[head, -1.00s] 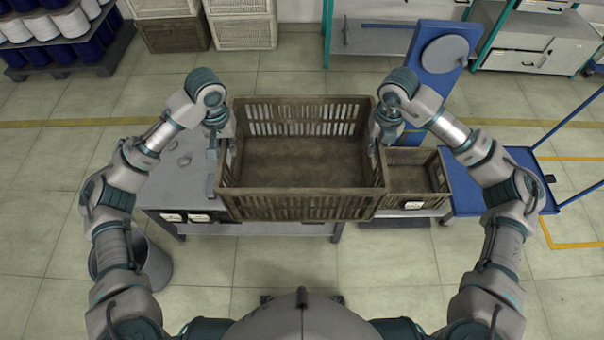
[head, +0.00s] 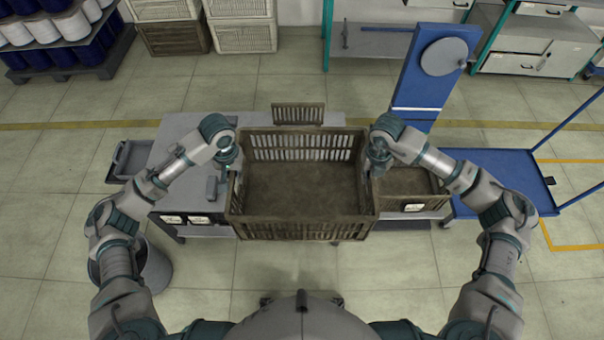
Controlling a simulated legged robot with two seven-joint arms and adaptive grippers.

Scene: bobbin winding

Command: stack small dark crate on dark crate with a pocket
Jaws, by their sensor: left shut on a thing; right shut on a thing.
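A dark brown slatted crate (head: 300,228), open at the top and empty, is held level between my two grippers. My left gripper (head: 235,165) is shut on its left wall. My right gripper (head: 371,168) is shut on its right wall. A second dark crate (head: 410,182) stands at the right end of the table, partly hidden by my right arm and the held crate. A dark slatted wall (head: 297,113) shows just behind the held crate; what it belongs to is hidden.
The grey table (head: 178,180) has free room at its left. A grey tray (head: 130,160) is left of it and a bin (head: 152,270) is at front left. A blue cart (head: 500,170) stands at right, with a blue panel (head: 432,75) behind the table.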

